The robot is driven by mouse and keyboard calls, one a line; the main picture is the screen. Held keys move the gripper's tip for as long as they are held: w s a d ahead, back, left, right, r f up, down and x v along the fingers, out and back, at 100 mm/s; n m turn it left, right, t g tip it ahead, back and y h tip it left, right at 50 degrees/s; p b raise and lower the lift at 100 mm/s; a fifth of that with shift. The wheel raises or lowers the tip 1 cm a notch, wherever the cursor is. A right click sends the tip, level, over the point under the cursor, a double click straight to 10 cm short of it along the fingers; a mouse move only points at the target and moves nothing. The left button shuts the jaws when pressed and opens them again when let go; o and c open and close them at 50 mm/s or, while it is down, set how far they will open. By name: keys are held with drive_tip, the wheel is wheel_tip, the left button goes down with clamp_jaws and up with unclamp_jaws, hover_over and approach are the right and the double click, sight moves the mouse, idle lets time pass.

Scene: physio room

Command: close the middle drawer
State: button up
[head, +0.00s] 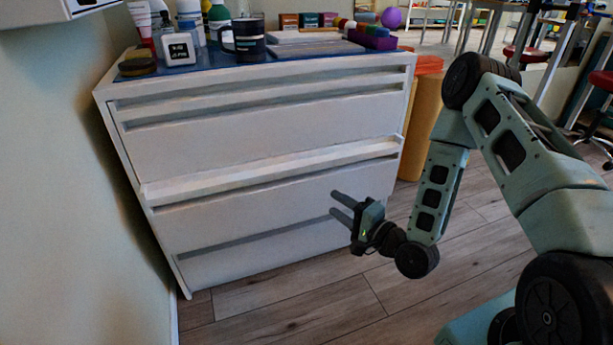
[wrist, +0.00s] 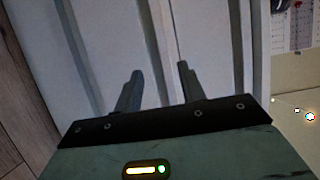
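The white chest of drawers (head: 110,95) stands against the left wall. Its middle drawer (head: 235,215) is pulled out a little; its top edge juts beyond the drawer front above. My gripper (head: 334,202) is in front of the right part of the middle drawer, with its two fingers apart and nothing between them. In the wrist view my gripper (wrist: 160,69) points at the white drawer fronts (wrist: 205,40), which run up and down the picture. I cannot tell whether the fingertips touch the drawer.
An orange bin (head: 428,100) stands right of the chest. The wooden floor (head: 300,305) in front is clear. A red stool (head: 527,54) is farther back.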

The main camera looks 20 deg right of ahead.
sight(290, 174)
drive_tip(key=b+x, duration=0.4)
drive_tip(key=x, duration=1.2)
drive_tip(key=shift+w, duration=0.25)
clamp_jaws()
